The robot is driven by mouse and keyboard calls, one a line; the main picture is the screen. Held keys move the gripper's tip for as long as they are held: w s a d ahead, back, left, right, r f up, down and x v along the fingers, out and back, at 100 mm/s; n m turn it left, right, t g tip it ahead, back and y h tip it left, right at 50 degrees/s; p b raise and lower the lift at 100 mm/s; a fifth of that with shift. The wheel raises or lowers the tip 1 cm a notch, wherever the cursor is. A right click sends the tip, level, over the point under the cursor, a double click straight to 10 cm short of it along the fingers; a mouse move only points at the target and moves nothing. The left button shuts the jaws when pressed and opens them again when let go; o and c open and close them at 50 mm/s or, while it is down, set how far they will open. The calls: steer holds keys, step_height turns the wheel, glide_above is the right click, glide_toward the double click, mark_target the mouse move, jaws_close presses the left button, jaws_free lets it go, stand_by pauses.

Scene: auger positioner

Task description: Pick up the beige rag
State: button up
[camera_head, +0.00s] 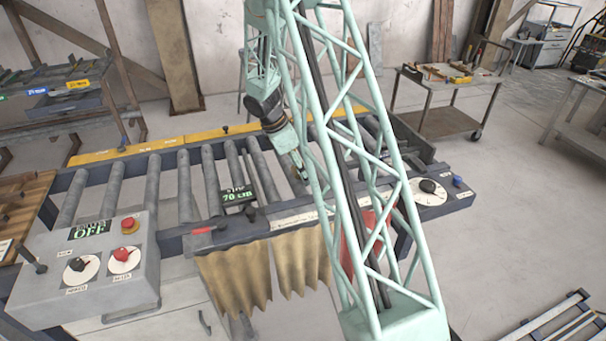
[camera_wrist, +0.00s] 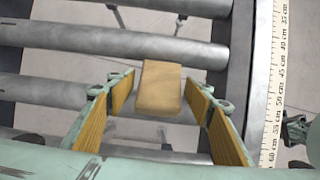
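Beige-tan cloth (camera_head: 234,277) hangs in folds from the front rail of the roller table in the head view. A second tan piece (camera_head: 300,262) hangs just to its right, partly behind my arm. My gripper (camera_head: 301,172) points down over the rollers, behind the hanging cloth and partly covered by my arm's lattice. In the wrist view my gripper (camera_wrist: 165,108) is open. A small tan block-like piece (camera_wrist: 158,88) shows between its fingers, with gaps on both sides. I cannot tell whether this piece is cloth or wood.
The rollers (camera_head: 185,185) have open gaps between them. A ruler strip (camera_wrist: 275,85) runs along the rail at the right of the wrist view. A red cloth (camera_head: 362,232) hangs behind my arm. A grey control box (camera_head: 90,265) stands at the front left.

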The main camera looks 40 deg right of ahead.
steer(key=c, duration=0.7)
steer(key=shift+r, duration=0.15)
steer(key=shift+r, duration=1.45)
steer(key=shift+s+a+r, duration=0.1)
steer(key=shift+s+r, duration=0.05)
steer(key=s+a, duration=0.2)
steer(key=s, duration=0.2)
steer(key=s+a+r+b, duration=0.1)
steer(key=s+a, duration=0.1)
steer(key=s, duration=0.3)
steer(key=s+a, duration=0.3)
steer(key=s, duration=0.2)
steer(key=shift+r+b, duration=0.25)
steer(key=shift+b, duration=0.15)
